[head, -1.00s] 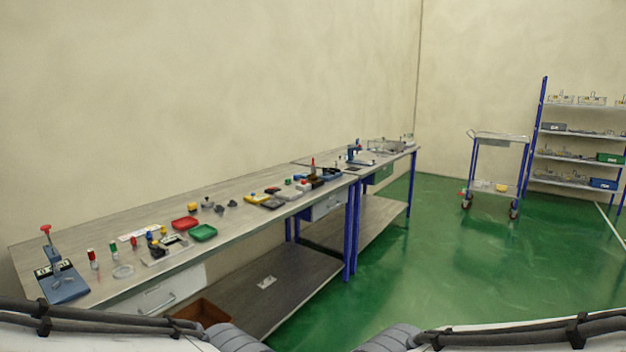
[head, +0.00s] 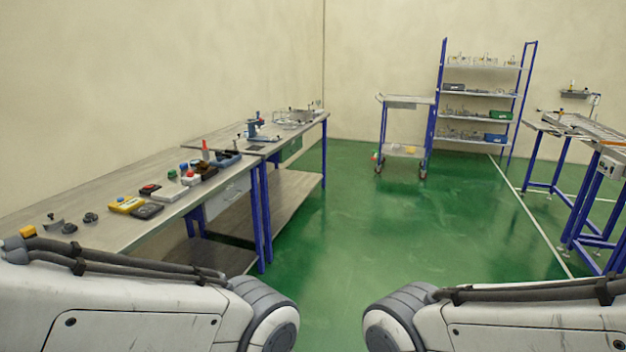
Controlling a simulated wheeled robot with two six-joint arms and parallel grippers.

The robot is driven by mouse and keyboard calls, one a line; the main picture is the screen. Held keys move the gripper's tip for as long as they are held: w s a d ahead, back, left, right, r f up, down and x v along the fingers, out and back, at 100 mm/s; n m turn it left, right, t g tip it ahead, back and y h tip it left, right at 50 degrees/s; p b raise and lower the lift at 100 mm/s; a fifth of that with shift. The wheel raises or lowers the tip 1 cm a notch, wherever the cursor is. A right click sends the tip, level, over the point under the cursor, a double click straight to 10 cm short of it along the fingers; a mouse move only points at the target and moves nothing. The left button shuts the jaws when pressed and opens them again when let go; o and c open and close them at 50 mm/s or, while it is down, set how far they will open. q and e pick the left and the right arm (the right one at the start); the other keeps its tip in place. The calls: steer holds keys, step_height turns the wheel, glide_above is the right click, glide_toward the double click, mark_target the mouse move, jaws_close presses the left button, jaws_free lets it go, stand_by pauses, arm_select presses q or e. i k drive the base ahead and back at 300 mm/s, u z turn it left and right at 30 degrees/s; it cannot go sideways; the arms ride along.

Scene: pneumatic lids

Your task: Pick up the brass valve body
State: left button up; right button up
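I cannot make out a brass valve body for certain in the head view; the small parts on the benches and shelves are too small to tell. A small yellow-orange block (head: 28,231) sits at the near left of the bench, partly cut off by my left arm. Several small dark grey parts (head: 69,228) lie beside it. Both of my arms show at the bottom of the view, but neither gripper is in view.
The near workbench (head: 105,191) holds a yellow meter (head: 127,205) and other tools. A far bench carries a blue press (head: 254,131). A trolley (head: 404,101), a shelf rack (head: 480,95) and a conveyor frame (head: 580,130) stand beyond. Green floor (head: 400,230) is clear between.

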mark_target(201, 166)
steer(key=z, duration=0.15)
steer(key=i, duration=1.9)
steer(key=u, duration=0.45)
steer(key=i, duration=1)
steer(key=u, duration=1.45)
steer(key=i, duration=0.85)
steer(key=u, duration=0.6)
